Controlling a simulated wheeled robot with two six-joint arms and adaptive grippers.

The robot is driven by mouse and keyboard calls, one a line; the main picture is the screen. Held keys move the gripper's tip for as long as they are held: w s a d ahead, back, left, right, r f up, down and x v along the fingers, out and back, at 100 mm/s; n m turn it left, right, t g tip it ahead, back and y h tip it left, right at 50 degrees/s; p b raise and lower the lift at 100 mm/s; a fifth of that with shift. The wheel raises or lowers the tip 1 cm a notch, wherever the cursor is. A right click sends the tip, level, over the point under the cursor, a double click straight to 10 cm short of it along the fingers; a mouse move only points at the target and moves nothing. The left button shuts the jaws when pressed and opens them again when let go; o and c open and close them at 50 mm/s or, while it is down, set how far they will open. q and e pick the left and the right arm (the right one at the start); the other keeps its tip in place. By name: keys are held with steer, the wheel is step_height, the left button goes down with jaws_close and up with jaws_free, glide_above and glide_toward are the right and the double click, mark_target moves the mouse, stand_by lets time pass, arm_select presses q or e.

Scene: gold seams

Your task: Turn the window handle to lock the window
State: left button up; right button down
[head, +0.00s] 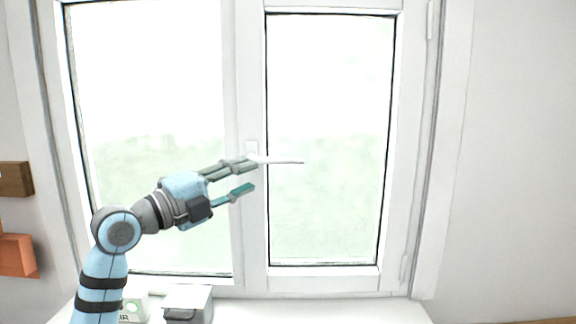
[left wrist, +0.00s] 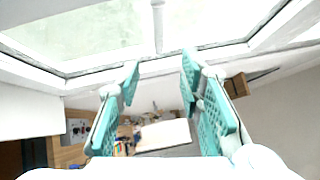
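The white window handle (head: 285,161) is on the middle frame of the window, its lever lying level and pointing right from its base. My left gripper (head: 254,176) is open and empty, with its fingers one above the other. In the head view the upper fingertip overlaps the handle near its base; I cannot tell whether they touch. In the left wrist view the teal fingers (left wrist: 160,62) are apart, and a slim white bar (left wrist: 158,25), apparently the handle, shows beyond the gap between them. My right gripper is not in view.
The window sashes (head: 253,220) are in their frame. On the white sill or counter below stand a grey-white box (head: 188,303) and a small box with a green mark (head: 131,306). Brown and orange blocks (head: 16,254) are at the far left. The wall at right is bare.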

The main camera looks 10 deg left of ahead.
mark_target(285, 162)
arm_select(q)
steer(key=p+x, duration=0.3)
steer(key=x, duration=1)
steer(key=shift+s+d, duration=0.1)
steer(key=shift+f, duration=0.1)
jaws_close()
